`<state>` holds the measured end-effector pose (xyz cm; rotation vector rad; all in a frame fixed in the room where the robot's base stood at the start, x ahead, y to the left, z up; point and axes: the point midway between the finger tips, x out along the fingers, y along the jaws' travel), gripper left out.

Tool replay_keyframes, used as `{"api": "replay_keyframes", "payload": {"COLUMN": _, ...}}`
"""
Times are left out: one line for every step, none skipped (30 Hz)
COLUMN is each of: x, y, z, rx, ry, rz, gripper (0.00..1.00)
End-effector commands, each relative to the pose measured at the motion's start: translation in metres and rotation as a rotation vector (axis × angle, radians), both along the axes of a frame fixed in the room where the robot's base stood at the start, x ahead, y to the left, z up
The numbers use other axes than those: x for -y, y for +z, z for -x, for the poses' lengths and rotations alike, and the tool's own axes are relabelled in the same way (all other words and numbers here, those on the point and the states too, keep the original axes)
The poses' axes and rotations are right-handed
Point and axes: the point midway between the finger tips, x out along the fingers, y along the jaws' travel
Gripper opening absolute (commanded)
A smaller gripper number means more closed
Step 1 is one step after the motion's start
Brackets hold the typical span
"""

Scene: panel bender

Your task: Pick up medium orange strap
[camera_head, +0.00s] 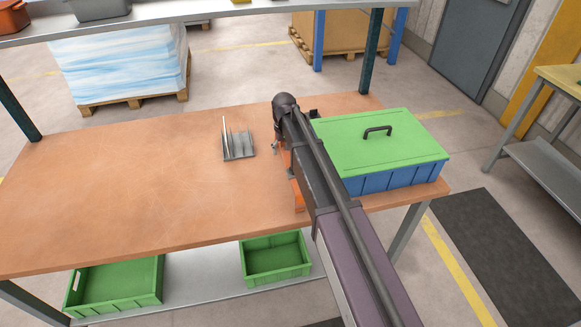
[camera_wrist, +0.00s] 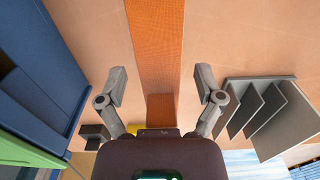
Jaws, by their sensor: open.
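An orange strap (camera_wrist: 155,45) runs down the middle of the wrist view from the top edge, and its near end shows between my fingers. In the head view only small parts of the strap (camera_head: 298,196) show beside my arm, which hides the rest. My gripper (camera_wrist: 161,84) is open, with one finger on each side of the strap and visible gaps between. In the head view my gripper (camera_head: 277,147) is mostly hidden by the arm. I cannot tell its exact height over the strap.
A blue bin (camera_head: 400,178) with a green lid (camera_head: 350,140) stands close right of my arm. A grey slotted rack (camera_head: 239,155) stands to the left; it also shows in the wrist view (camera_wrist: 290,120). The left half of the brown tabletop (camera_head: 120,195) is clear. A shelf (camera_head: 160,14) spans above the back.

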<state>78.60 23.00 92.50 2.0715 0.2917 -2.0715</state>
Motion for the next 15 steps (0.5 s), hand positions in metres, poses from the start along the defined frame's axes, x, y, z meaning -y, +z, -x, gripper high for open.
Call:
{"api": "replay_keyframes", "payload": {"x": -0.0001, "y": -0.0001, "z": 0.0000, "rx": 0.000, "ry": 0.000, "rz": 0.000, "gripper": 0.86}}
{"api": "replay_keyframes", "payload": {"x": -0.0002, "y": 0.0001, "z": 0.0001, "rx": 0.000, "ry": 0.000, "rz": 0.000, "gripper": 0.86}}
{"api": "replay_keyframes", "payload": {"x": -0.0002, "y": 0.0003, "z": 0.0001, "rx": 0.000, "ry": 0.000, "rz": 0.000, "gripper": 0.86}}
{"api": "replay_keyframes", "payload": {"x": -0.0003, "y": 0.0003, "z": 0.0001, "rx": 0.000, "ry": 0.000, "rz": 0.000, "gripper": 0.86}}
{"api": "replay_keyframes", "payload": {"x": -0.0003, "y": 0.0003, "z": 0.0001, "rx": 0.000, "ry": 0.000, "rz": 0.000, "gripper": 0.86}}
{"api": "replay_keyframes", "payload": {"x": -0.0003, "y": 0.0003, "z": 0.0001, "rx": 0.000, "ry": 0.000, "rz": 0.000, "gripper": 0.86}}
{"api": "replay_keyframes", "payload": {"x": -0.0004, "y": 0.0003, "z": 0.0001, "rx": 0.000, "ry": 0.000, "rz": 0.000, "gripper": 0.86}}
{"api": "replay_keyframes", "payload": {"x": -0.0004, "y": 0.0003, "z": 0.0001, "rx": 0.000, "ry": 0.001, "rz": 0.000, "gripper": 0.86}}
{"api": "replay_keyframes", "payload": {"x": -0.0004, "y": 0.0003, "z": 0.0001, "rx": 0.000, "ry": 0.001, "rz": 0.000, "gripper": 0.86}}
{"api": "replay_keyframes", "payload": {"x": -0.0005, "y": 0.0003, "z": 0.0001, "rx": 0.000, "ry": 0.001, "rz": 0.000, "gripper": 0.86}}
{"api": "replay_keyframes", "payload": {"x": -0.0005, "y": 0.0003, "z": 0.0001, "rx": 0.000, "ry": 0.001, "rz": 0.000, "gripper": 0.86}}
{"api": "replay_keyframes", "payload": {"x": -0.0006, "y": 0.0003, "z": 0.0002, "rx": 0.000, "ry": 0.001, "rz": 0.000, "gripper": 0.86}}
{"api": "replay_keyframes", "payload": {"x": -0.0006, "y": 0.0003, "z": 0.0002, "rx": 0.000, "ry": 0.001, "rz": 0.000, "gripper": 0.86}}
{"api": "replay_keyframes", "payload": {"x": -0.0006, "y": 0.0003, "z": 0.0002, "rx": 0.000, "ry": 0.001, "rz": 0.000, "gripper": 0.86}}
{"api": "replay_keyframes", "payload": {"x": -0.0006, "y": 0.0003, "z": 0.0002, "rx": 0.000, "ry": 0.001, "rz": 0.000, "gripper": 0.86}}
